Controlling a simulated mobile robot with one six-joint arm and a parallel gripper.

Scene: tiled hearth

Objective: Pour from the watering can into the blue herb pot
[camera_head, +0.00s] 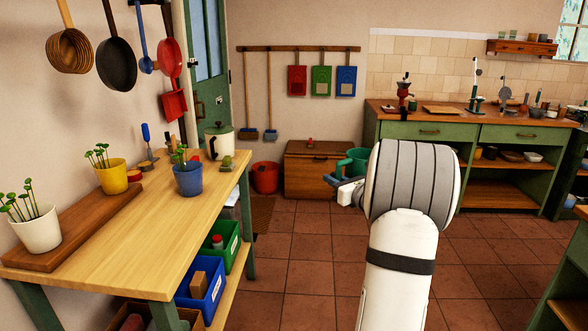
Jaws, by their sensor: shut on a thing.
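The blue herb pot (188,181) stands upright on the wooden table at left, with small green sprouts in it. A green can (345,165), which looks like the watering can, is at mid-picture, partly hidden behind my white arm. It looks roughly upright. My gripper (342,184) is at the can, to the right of the table and well apart from the blue pot. It is shut on the can, though my arm covers much of the grip.
A yellow pot (112,176) and a white pot (38,230) stand on a board left of the blue pot. A white lidded jug (219,142) stands behind it. The tiled floor between table (130,232) and arm is open. A wooden chest (312,172) and red bucket (265,177) stand behind.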

